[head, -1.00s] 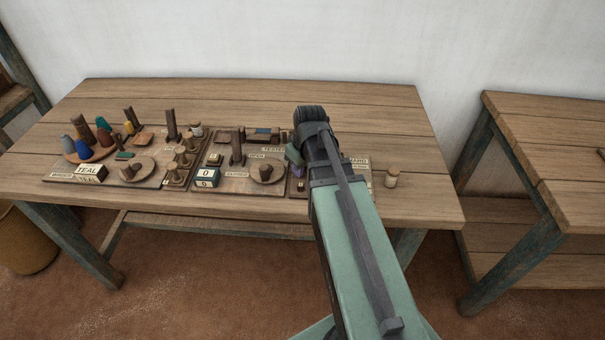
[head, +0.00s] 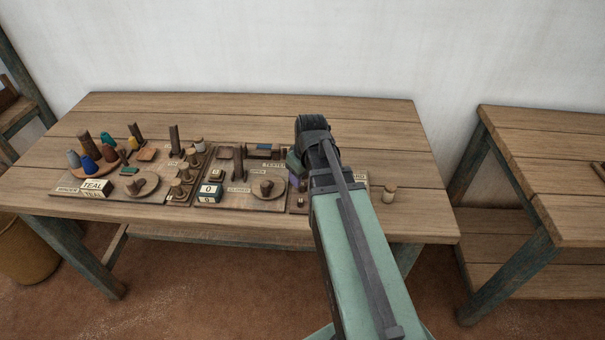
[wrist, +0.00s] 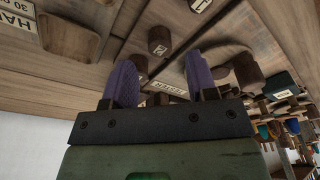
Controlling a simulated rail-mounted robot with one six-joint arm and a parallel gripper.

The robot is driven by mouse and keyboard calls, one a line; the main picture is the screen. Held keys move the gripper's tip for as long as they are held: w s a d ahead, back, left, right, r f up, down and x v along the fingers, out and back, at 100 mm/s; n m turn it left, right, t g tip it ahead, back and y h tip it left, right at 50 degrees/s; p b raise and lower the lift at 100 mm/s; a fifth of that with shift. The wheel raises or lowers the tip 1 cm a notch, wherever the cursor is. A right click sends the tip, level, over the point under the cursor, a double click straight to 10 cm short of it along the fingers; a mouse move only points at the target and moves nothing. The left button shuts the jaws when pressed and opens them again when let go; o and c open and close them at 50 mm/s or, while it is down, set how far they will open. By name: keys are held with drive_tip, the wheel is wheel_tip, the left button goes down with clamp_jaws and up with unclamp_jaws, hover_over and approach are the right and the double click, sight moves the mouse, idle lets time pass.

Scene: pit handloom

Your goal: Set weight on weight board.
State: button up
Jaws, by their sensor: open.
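My gripper (wrist: 162,84) is open in the wrist view, its two purple fingers apart with nothing held between them. A dark brown cylinder (wrist: 160,40) lies just beyond the gap; I cannot tell if it is the weight. In the head view my arm covers most of the gripper and the right-hand board. Several brown knobbed pieces (head: 184,172) stand in a row on the boards at left centre. I cannot tell which board is the weight board.
The wooden table (head: 400,130) is clear at its back and right. A second table (head: 530,150) stands at the right.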

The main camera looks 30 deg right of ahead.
wheel_tip(320, 180, up, 9)
drive_tip(key=s+p, duration=0.1)
drive_tip(key=p, duration=0.6)
drive_tip(key=s+a+m+g, duration=0.1)
drive_tip(key=s+a, duration=0.2)
drive_tip(key=a, duration=0.4)
drive_tip(key=s+a+m, duration=0.1)
drive_tip(key=s+a, duration=0.2)
drive_tip(key=a, duration=0.5)
drive_tip(key=shift+s+a+f+g, duration=0.15)
drive_tip(key=shift+a+f+g, duration=0.15)
drive_tip(key=shift+g, duration=0.1)
